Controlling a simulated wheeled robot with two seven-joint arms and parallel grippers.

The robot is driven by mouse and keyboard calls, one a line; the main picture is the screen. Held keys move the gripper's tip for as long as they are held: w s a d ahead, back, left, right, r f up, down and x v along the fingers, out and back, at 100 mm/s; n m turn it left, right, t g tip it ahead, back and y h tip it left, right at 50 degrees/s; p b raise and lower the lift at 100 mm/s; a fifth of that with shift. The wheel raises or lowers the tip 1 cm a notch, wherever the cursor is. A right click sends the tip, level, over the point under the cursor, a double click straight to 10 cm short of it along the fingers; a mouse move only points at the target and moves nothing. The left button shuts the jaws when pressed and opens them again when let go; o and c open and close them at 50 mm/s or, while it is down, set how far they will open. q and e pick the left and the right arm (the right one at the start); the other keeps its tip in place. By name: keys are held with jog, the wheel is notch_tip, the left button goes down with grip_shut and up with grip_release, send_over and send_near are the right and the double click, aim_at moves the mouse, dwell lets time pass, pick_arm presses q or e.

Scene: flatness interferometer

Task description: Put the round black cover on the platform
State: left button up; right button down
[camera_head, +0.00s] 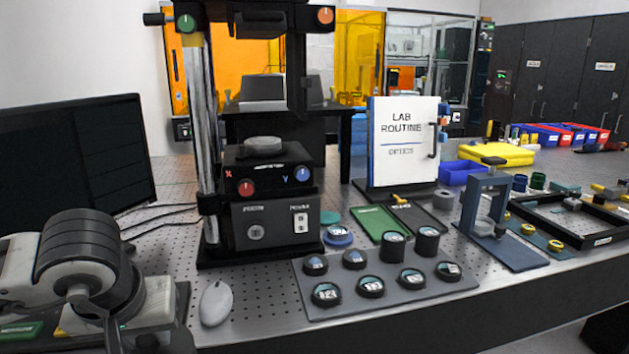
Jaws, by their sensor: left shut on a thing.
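My left gripper (118,322) is low at the left front, seen from behind its ribbed black and white wrist. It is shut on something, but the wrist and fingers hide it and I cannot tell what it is. The black platform (262,160) of the tall instrument, behind and to the right of my gripper, bears a flat grey disc. A grey tray (385,295) in the front middle holds several round black pieces. Two of them are taller black cylinders, one at the back (393,247) and one at the right back (427,242). My right gripper is not in view.
A dark monitor (70,160) stands at the left. A grey mouse (216,303) lies on the perforated table before the instrument. A white sign (403,140), a green mat (380,222) and a blue clamp stand (490,215) are to the right. Bare table shows around the mouse.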

pick_arm(q)
jog(key=s+d+f+m+h, duration=0.1)
jog(key=s+d+f+m, duration=0.1)
jog(key=f, duration=0.5)
jog(key=shift+s+d+m, duration=0.2)
jog(key=shift+d+m, duration=0.3)
jog(key=shift+d, duration=0.1)
jog(key=shift+w, duration=0.1)
jog(key=shift+a, duration=0.15)
